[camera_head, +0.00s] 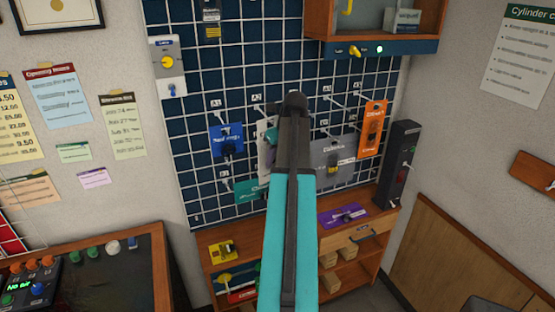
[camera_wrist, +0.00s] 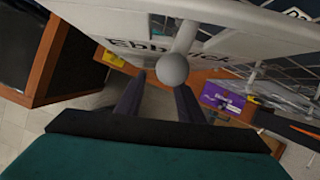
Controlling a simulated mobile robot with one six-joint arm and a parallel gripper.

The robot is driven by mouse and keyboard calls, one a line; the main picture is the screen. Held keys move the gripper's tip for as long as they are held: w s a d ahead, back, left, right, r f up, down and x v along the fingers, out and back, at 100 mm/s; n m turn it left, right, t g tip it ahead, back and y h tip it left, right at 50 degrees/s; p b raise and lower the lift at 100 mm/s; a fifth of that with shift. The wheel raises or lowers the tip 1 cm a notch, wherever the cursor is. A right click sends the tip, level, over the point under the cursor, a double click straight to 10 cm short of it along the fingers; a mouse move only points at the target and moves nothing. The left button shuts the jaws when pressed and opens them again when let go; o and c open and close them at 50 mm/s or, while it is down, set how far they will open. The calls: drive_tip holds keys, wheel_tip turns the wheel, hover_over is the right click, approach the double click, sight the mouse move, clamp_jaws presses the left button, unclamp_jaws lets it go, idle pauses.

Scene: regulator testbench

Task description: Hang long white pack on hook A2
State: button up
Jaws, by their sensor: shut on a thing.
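The long white pack (camera_wrist: 110,22) fills the top of the wrist view, its dark lettering partly covered. In the head view only a pale strip of it (camera_head: 265,135) shows left of my arm. My gripper (camera_wrist: 158,88) is shut on the pack, its two dark fingers reaching up to the pack's lower part in the wrist view. A grey rod with a ball tip (camera_wrist: 172,70) stands in front of the lettering; I cannot tell whether it passes through the pack's hole. The A2 label (camera_head: 257,98) shows on the grid, just left of my arm; its hook is mostly hidden.
A blue pack (camera_head: 227,140) hangs to the left, close by. A grey pack (camera_head: 335,160) and an orange pack (camera_head: 373,125) hang to the right. A teal pack (camera_head: 248,192) hangs below. A purple pack (camera_head: 342,215) lies on the wooden bench. A cabinet (camera_head: 318,20) juts out above.

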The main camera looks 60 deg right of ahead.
drive_tip(key=shift+w+d+f, duration=0.15)
drive_tip(key=shift+w, duration=0.05)
idle(0.6)
drive_tip(key=o, duration=1.3)
drive_tip(key=shift+c, duration=0.2)
drive_tip(key=b+v, duration=0.4)
drive_tip(key=v, duration=0.9)
drive_tip(key=shift+r+b, duration=0.4)
drive_tip(key=shift+s, duration=0.2)
